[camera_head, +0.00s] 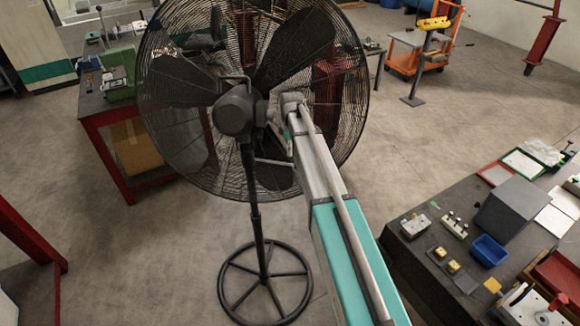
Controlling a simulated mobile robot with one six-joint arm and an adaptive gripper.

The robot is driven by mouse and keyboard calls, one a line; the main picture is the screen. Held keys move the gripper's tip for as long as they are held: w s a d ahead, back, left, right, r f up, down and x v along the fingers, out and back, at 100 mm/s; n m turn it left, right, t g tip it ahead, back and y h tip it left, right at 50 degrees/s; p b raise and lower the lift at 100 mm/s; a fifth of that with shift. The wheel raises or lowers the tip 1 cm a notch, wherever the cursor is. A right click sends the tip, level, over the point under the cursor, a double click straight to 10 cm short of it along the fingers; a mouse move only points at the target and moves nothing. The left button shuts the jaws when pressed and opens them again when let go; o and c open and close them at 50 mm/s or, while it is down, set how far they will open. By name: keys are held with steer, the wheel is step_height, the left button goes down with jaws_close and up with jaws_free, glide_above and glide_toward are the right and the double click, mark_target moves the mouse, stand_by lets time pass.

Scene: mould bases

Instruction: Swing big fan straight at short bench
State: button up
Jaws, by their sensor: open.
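The big fan (236,112) stands upright on a round ring base (265,283), its rear motor housing toward me and its wire cage tilted slightly. My arm reaches up from the lower right to the fan's hub. My gripper (272,114) is small beside the right of the motor housing. It is open, but its fingers are hard to make out, and I cannot tell whether it touches the housing. A dark bench (412,262) with small parts stands at the lower right. A red-legged bench (106,118) is at the left, partly behind the cage. I cannot tell which is the short bench.
The dark bench carries a blue bin (488,250), a grey box (510,208) and small blocks. An orange cart (405,62) stands at the back right. A red frame (32,238) is at the lower left. Floor is clear around the base and right of the cage.

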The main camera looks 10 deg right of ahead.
mark_target(290, 162)
steer(key=shift+s+f+b, duration=0.1)
steer(key=shift+f+b, duration=2.9)
steer(key=shift+f, duration=0.3)
jaws_close()
steer(key=shift+a, duration=0.15)
